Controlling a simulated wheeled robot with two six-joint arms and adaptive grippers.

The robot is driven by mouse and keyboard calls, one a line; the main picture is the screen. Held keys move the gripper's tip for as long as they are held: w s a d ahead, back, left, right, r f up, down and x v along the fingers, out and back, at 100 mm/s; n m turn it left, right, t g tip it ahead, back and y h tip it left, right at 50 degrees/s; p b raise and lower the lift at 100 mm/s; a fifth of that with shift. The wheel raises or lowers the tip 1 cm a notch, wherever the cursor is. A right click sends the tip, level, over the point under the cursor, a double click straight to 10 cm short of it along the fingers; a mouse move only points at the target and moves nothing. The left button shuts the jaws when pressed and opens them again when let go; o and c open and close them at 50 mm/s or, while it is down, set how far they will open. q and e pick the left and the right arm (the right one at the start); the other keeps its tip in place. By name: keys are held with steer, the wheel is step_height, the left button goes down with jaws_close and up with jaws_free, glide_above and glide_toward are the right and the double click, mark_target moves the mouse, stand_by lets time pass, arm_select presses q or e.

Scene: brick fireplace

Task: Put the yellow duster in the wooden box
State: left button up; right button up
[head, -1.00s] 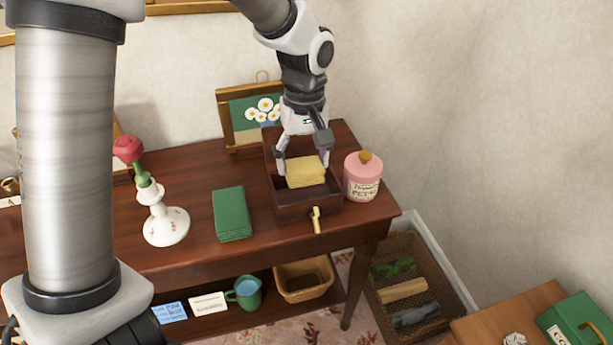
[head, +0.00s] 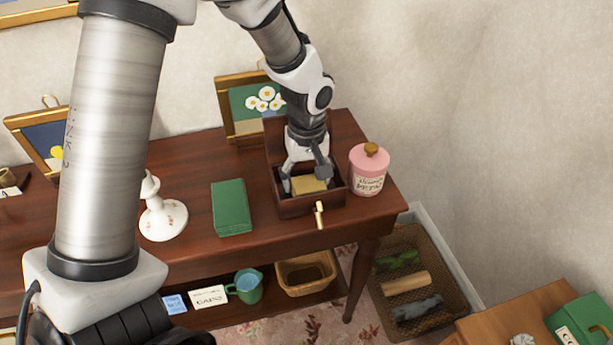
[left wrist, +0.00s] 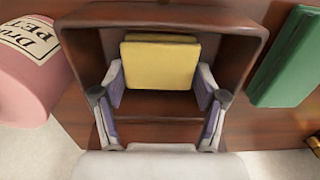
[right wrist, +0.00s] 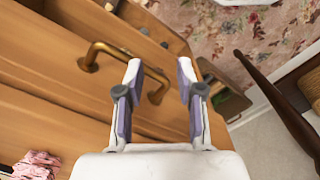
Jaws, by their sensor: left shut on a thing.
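The yellow duster (head: 309,185) is a folded cloth low inside the open wooden box (head: 310,205), within its walls. It also shows in the left wrist view (left wrist: 160,65). My left gripper (head: 305,182) reaches down into the box and is shut on the duster, one finger on each side. I cannot tell whether the duster touches the box floor. The box stands on the dark wooden table with its lid raised at the back. My right gripper (right wrist: 160,80) is open and empty above a wooden drawer front; the head view does not show it.
A pink jar (head: 369,170) stands close right of the box. A green folded cloth or book (head: 231,207) lies to its left, then a white candlestick (head: 162,218). A daisy picture (head: 250,105) leans behind. A brass key (head: 319,214) sticks out at the box front.

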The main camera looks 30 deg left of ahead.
mark_target(307, 179)
arm_select(q)
steer(key=o, duration=1.3)
steer(key=shift+f, duration=0.1)
step_height(307, 179, up, 12)
steer(key=shift+r+p, duration=0.15)
steer(key=shift+p, duration=0.7)
